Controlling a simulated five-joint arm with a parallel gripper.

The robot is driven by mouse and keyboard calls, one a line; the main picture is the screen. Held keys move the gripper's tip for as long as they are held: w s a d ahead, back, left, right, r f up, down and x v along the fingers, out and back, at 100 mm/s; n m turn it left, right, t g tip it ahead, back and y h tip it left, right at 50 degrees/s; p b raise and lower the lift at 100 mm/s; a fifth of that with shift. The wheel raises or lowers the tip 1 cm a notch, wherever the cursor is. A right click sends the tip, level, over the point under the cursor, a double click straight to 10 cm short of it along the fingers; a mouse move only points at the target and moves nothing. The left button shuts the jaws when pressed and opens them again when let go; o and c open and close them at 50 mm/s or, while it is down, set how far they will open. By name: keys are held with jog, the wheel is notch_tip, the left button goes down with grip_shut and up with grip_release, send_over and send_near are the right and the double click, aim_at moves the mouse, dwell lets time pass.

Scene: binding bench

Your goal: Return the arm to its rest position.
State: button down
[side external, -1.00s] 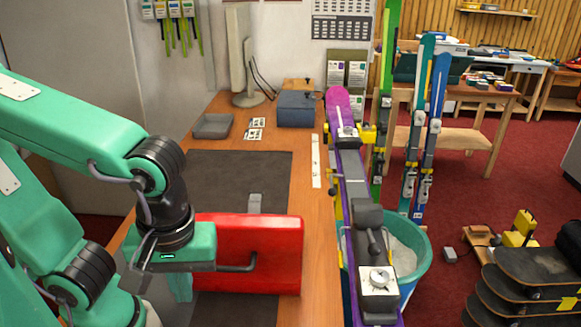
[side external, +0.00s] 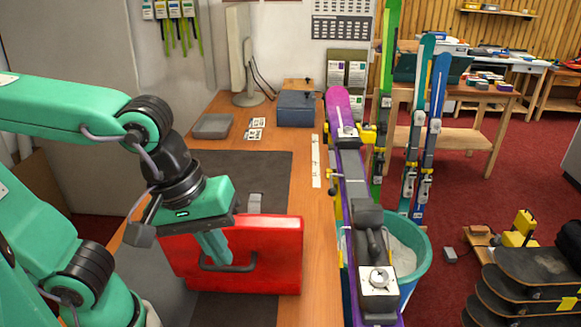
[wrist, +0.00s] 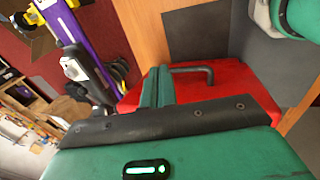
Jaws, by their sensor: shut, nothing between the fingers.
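My gripper (side external: 218,258) hangs below my green arm in the side view, its fingers pointing down and shut with nothing between them. In that view the fingers overlap the front of a red case (side external: 275,262) near its dark handle (side external: 240,268). I cannot tell whether they touch the case. In the wrist view my closed fingers (wrist: 156,85) show in front of the red case (wrist: 235,85), with the handle to their right. The case stands on the bench.
The wooden bench (side external: 318,235) has a dark mat (side external: 225,172), a grey tray (side external: 212,126) and a blue-grey box (side external: 296,108). A purple ski (side external: 337,103) is clamped along its right edge, with a teal bucket (side external: 418,270) beside it. A monitor (side external: 239,50) stands behind.

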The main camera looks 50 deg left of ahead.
jog(key=w+a+r+m+t, duration=0.1)
jog(key=w+a, duration=0.1)
jog(key=w+a+r+m+t, duration=0.1)
jog(key=w+a, duration=0.1)
jog(key=w+a+r+m+t, duration=0.1)
jog(key=w+a+m, duration=0.1)
jog(key=shift+a+r, duration=0.3)
jog(key=a+f+m+y, duration=0.1)
jog(key=a+m, duration=0.1)
jog(key=a, duration=0.2)
jog(key=s+a+f+m+y, duration=0.1)
jog(key=a+f+m, duration=0.1)
jog(key=a, duration=0.2)
jog(key=shift+s+f+m, duration=0.15)
jog(key=shift+f+m, duration=0.1)
jog(key=shift+m, duration=0.15)
